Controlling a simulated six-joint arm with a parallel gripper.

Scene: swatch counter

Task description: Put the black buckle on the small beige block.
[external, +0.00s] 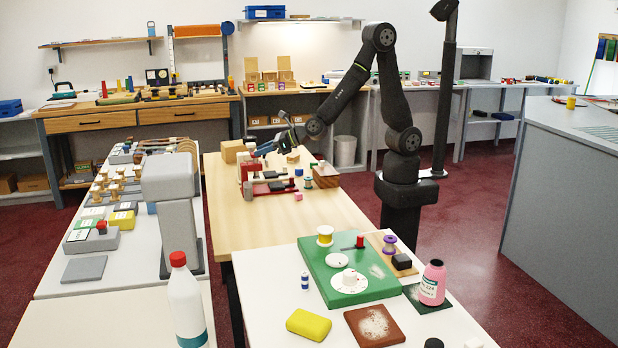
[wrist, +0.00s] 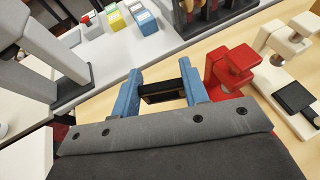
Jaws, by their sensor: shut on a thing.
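My gripper (wrist: 160,88) has blue fingers, and it is shut on the black buckle (wrist: 162,97), a dark flat rectangular piece held between them in the wrist view. In the external view my gripper (external: 262,151) is low over the back left of the wooden table, near the red stand; the buckle is too small to tell there. A beige block (external: 234,150) stands on the table's back left corner, left of my gripper. I cannot tell if it is the small one. It does not clearly show in the wrist view.
A red stand (wrist: 229,68) is close to the right of my fingers. Right of it is a cream stand (wrist: 268,82) with a black pad (wrist: 293,97). A wooden tray (external: 326,176) and small spools are nearby. The front of the wooden table (external: 285,222) is clear.

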